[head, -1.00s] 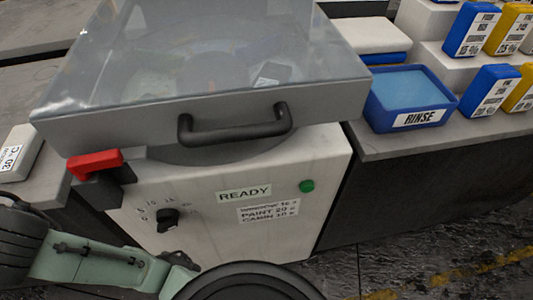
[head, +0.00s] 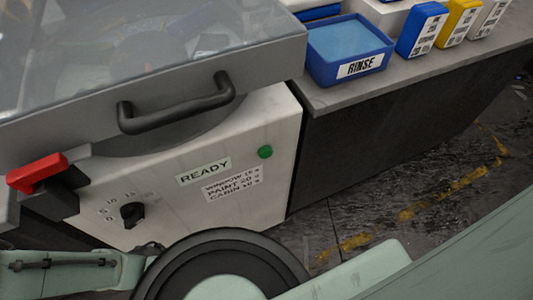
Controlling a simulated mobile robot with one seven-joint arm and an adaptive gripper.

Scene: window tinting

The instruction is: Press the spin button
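The machine (head: 160,215) has a pale front panel under a grey lid. A round green button (head: 265,152) sits at the panel's upper right, beside a READY label (head: 204,171). I take it as the spin button, though no label on it says so. A black dial (head: 131,213) with numbers is at the panel's lower left. The clear-topped lid (head: 70,95) looks closed, with a dark handle (head: 176,106) on its front. My arm crosses the bottom of the head view, below the panel. My gripper is out of view.
A red latch lever (head: 37,173) sticks out at the machine's left corner. The wet floor (head: 390,180) with yellow marks is open at right.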

